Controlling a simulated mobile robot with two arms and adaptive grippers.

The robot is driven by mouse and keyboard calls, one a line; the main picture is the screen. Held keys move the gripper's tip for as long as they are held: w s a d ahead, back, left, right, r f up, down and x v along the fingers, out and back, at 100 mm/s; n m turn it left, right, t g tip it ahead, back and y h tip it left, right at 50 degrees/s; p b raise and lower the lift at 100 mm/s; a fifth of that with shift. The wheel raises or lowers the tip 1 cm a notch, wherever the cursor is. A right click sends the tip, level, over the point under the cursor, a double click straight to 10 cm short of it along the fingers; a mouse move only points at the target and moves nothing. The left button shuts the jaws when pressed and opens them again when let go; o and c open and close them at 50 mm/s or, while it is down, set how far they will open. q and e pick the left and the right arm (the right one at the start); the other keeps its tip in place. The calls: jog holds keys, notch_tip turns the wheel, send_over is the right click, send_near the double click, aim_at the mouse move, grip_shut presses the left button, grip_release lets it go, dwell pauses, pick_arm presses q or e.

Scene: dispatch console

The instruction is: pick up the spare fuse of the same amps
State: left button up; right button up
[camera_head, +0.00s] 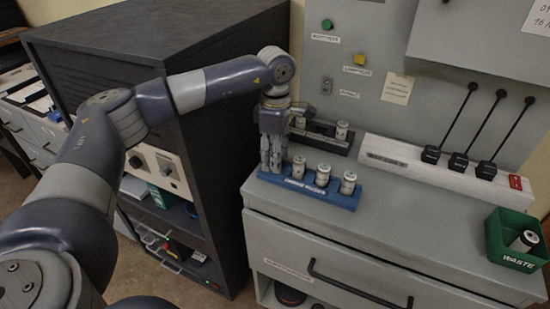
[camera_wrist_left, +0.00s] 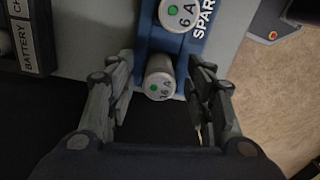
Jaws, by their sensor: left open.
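A blue spare-fuse rack (camera_head: 310,190) stands on the console top and holds several white fuses, among them a middle one (camera_head: 323,175) and a right one (camera_head: 348,182). My left gripper (camera_head: 272,163) points down at the rack's left end. In the left wrist view, my left gripper (camera_wrist_left: 162,78) is open, with its fingers on either side of the end fuse (camera_wrist_left: 159,77). That fuse has a green dot; its label is partly unclear, perhaps 16 A. The neighbouring fuse (camera_wrist_left: 181,12) also has a green dot and a label ending in 6 A. My right gripper is out of view.
A black holder (camera_head: 322,143) with a fuse in it stands behind the rack. A green waste bin (camera_head: 512,258) holds a fuse at the right. A white strip (camera_head: 445,175) with black levers runs along the back. A dark cabinet (camera_head: 215,110) stands at the left.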

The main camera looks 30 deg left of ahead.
pick_arm(q)
jog(key=shift+f, duration=0.2)
jog(key=shift+c, duration=0.3)
grip_shut()
jog(key=shift+r, duration=0.15)
